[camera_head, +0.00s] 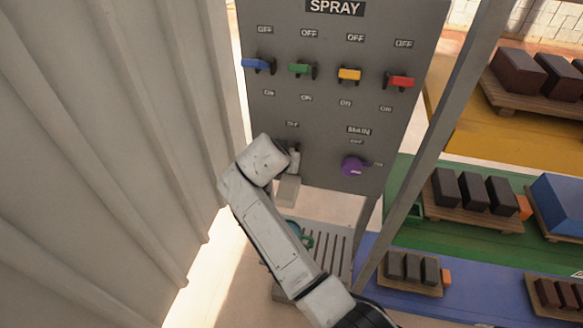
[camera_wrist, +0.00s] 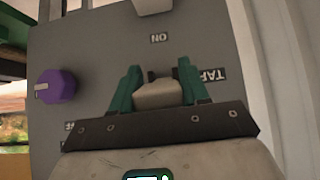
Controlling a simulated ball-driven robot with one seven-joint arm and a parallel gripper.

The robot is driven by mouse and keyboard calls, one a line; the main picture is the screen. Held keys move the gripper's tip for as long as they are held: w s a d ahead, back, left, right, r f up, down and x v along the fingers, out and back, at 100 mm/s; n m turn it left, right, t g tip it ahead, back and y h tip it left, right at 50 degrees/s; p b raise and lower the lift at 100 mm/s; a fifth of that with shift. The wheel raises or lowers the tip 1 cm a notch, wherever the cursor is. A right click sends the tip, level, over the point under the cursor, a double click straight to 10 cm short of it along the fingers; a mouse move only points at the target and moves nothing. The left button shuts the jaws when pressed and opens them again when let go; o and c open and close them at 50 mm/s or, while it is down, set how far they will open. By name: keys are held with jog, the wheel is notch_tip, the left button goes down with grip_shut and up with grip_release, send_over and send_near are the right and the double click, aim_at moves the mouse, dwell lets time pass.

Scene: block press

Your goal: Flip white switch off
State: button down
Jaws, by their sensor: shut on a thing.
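The white switch (camera_wrist: 160,95) sits on the grey control panel (camera_head: 325,105) and shows between the two green fingers in the wrist view. My gripper (camera_wrist: 158,78) is shut on it, with a finger on each side. An "ON" label (camera_wrist: 158,38) appears upside down just beyond the fingertips.
Blue (camera_head: 257,65), green (camera_head: 301,69), yellow (camera_head: 349,74) and red (camera_head: 401,81) switches line the panel above. A purple knob (camera_head: 352,167) is to the right. A corrugated wall (camera_head: 100,130) stands close on the left. Block shelves are on the right.

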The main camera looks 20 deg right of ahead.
jog(key=shift+w+d+r+g+y+p, duration=0.1)
jog(key=shift+w+r+g+y+p, duration=0.1)
jog(key=shift+r+g+y+p, duration=0.65)
jog(key=shift+f, duration=0.2)
jog(key=c, duration=0.6)
grip_release()
jog(key=shift+c, duration=0.2)
jog(key=b+v, duration=0.1)
jog(key=v, duration=0.9)
jog(key=shift+a+r, duration=0.25)
jog(key=shift+r, duration=0.05)
jog(key=shift+s, duration=0.15)
